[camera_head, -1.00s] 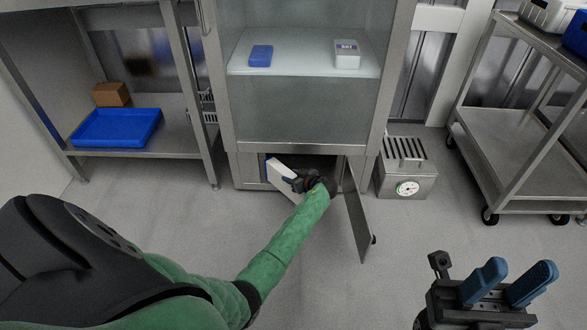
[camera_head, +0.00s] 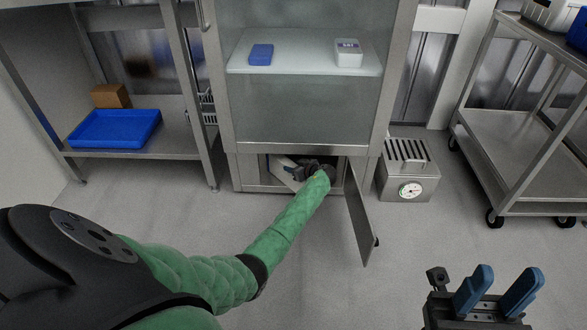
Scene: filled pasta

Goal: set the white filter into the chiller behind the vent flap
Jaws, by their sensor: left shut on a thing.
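The chiller (camera_head: 232,110) stands at the back centre. Its low vent flap (camera_head: 361,213) is swung open to the right of the bottom opening. The white filter (camera_head: 283,174), with a blue patch, is partly inside that opening at its left side and looks tilted. My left gripper (camera_head: 303,173) is shut on the filter at the opening; its fingers are dark and hard to make out, and my green arm hides part of the opening. My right gripper (camera_head: 498,292), with blue fingers, is open and empty at the lower right.
A steel box with a dial (camera_head: 408,183) stands right of the flap. A wheeled cart (camera_head: 500,165) is at the right. A bench at the left holds a blue tray (camera_head: 115,146) and a brown box (camera_head: 110,96). The floor in front is clear.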

